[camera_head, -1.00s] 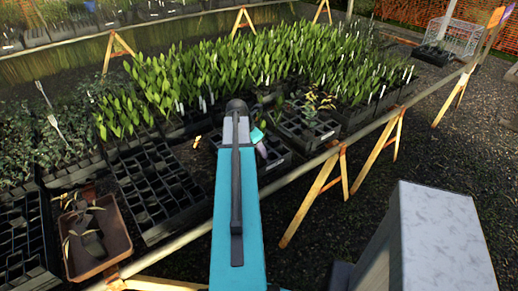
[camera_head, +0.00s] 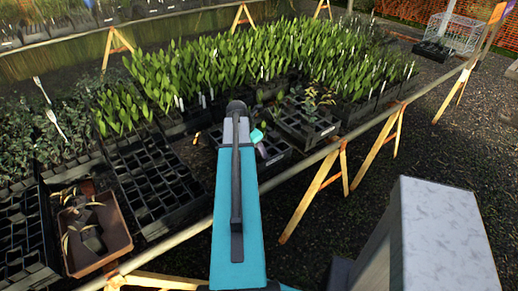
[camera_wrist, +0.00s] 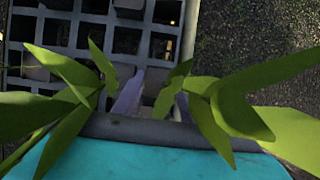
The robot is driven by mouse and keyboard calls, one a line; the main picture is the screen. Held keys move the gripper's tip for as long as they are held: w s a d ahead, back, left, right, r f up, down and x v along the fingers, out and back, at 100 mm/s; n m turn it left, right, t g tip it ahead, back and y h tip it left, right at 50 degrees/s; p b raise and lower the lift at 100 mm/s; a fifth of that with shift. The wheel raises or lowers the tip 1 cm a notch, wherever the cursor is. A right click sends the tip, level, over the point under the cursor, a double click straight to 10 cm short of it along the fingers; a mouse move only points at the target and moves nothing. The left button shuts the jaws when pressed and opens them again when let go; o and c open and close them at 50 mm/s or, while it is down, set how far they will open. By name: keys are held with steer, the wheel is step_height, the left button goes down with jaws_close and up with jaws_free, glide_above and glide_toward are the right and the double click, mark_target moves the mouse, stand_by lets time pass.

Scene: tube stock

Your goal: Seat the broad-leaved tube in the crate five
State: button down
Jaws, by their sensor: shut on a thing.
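My gripper (camera_wrist: 152,98) is shut on the broad-leaved tube, seen from above in the wrist view. Its broad green leaves (camera_wrist: 240,100) spread to both sides of the fingers; the tube body is hidden. Below it is a grey crate (camera_wrist: 72,32) with square cells, some empty and some holding dark tubes. In the head view my gripper (camera_head: 261,143) is mostly hidden behind my teal arm, over the crates by the near rail. One crate (camera_head: 276,159) with a pale label lies just right of the arm. I cannot read which crate is number five.
A crate with yellowish plants (camera_head: 322,133) stands right of the gripper. An empty black crate (camera_head: 160,190) and a brown box (camera_head: 118,240) with dark tubes are at left. Dense leafy plants (camera_head: 250,60) fill the bench behind. A rail (camera_head: 300,165) on wooden trestles edges the bench.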

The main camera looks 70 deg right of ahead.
steer(key=shift+f, duration=0.5)
stand_by(0.6)
steer(key=c, duration=1)
jaws_free()
steer(key=shift+w+r, duration=0.1)
steer(key=shift+b+v, duration=1.35)
steer(key=shift+v, duration=5.45)
steer(key=shift+r, duration=0.1)
